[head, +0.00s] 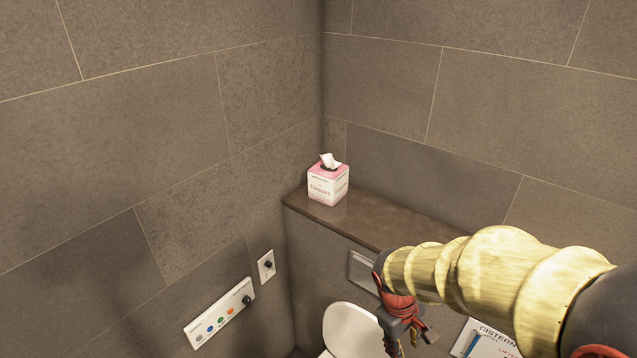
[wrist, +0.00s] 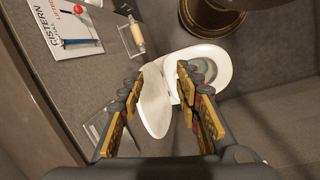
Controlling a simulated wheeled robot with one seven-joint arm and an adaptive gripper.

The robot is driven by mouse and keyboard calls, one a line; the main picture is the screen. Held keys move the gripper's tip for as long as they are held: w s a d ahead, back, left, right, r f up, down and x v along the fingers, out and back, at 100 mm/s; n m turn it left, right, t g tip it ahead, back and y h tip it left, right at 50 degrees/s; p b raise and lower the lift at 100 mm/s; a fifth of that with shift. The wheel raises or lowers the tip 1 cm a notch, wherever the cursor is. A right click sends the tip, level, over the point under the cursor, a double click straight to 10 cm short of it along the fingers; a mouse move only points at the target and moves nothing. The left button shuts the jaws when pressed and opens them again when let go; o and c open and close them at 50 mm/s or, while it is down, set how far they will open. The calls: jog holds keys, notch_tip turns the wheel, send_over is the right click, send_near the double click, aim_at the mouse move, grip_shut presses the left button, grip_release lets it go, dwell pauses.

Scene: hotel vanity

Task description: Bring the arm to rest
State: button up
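My gripper (head: 411,338) is at the lower right of the head view, at the end of my arm, which reaches in from the right edge. It points down in front of the panel below the shelf, near the toilet. In the wrist view my gripper (wrist: 159,75) has its two fingers spread apart, with nothing between them. Beyond the fingers is the white toilet (wrist: 222,62), with its lid (wrist: 154,108) partly behind them. Part of the toilet (head: 352,330) also shows in the head view; my gripper overlaps its right side.
A pink and white tissue box (head: 327,187) stands on the dark shelf (head: 375,221) in the corner. A control strip (head: 219,314) and a small wall plate (head: 266,266) are on the left wall. A cistern sign (head: 484,341) is below my arm. A round brownish container (wrist: 192,28) is beyond the toilet.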

jog(key=s+m+t+y+b, duration=0.2)
jog(key=s+m+t+b, duration=0.4)
jog(key=s+b, duration=0.4)
jog(key=a+r+b, duration=0.1)
jog(key=b, duration=0.5)
jog(key=shift+s+m+y+b, duration=0.3)
jog(key=shift+y+b, duration=0.05)
jog(key=shift+y, duration=0.05)
